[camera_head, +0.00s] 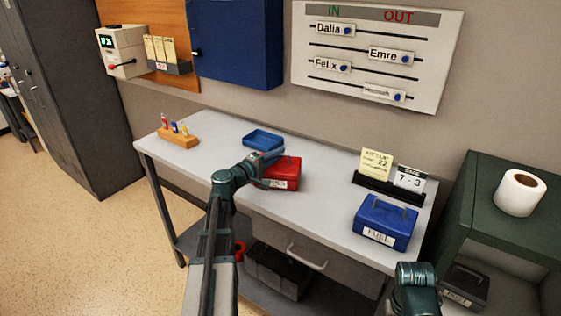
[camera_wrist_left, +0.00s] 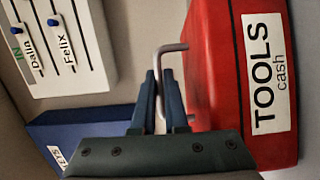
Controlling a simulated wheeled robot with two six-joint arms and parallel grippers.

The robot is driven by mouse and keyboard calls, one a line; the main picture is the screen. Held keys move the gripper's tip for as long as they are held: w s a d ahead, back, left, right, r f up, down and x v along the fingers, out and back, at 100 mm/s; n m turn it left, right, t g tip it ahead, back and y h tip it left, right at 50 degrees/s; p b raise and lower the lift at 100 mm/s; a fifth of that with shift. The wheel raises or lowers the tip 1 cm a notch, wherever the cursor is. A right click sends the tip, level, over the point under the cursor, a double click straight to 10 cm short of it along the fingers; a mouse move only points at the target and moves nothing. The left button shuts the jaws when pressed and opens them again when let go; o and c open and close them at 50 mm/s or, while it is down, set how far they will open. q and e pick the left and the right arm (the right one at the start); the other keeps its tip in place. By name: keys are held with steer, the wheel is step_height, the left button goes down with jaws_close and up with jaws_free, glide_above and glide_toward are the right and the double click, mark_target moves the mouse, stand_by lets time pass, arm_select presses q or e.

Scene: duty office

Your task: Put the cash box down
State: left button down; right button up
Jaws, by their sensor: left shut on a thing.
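The red cash box (camera_head: 281,176) has a white label, which reads "TOOLS cash" in the left wrist view (camera_wrist_left: 215,20). My left gripper (camera_head: 277,159) is shut on its grey wire handle (camera_wrist_left: 184,47); the fingers (camera_wrist_left: 163,95) close around the handle beside the box. In the head view the box is over the middle of the grey table (camera_head: 325,200). I cannot tell whether its underside touches the top. Only part of my right arm shows at the lower right of the head view; its fingers are out of sight.
A blue tray (camera_head: 262,140) lies just behind the red box. A blue box labelled FUEL (camera_head: 387,222) and a card holder (camera_head: 388,190) stand to the right. A wooden block with small coloured items (camera_head: 178,138) stands at the left. Tabletop between the red and FUEL boxes is clear.

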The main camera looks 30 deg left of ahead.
stand_by(0.3)
arm_select(q)
steer(key=c, duration=1.4)
jaws_free()
steer(key=shift+f, duration=0.2)
steer(key=o, duration=0.5)
steer(key=shift+r, duration=0.1)
steer(key=shift+c, duration=0.2)
steer(key=shift+r, duration=0.15)
steer(key=v, duration=1.2)
steer(key=shift+s, duration=0.15)
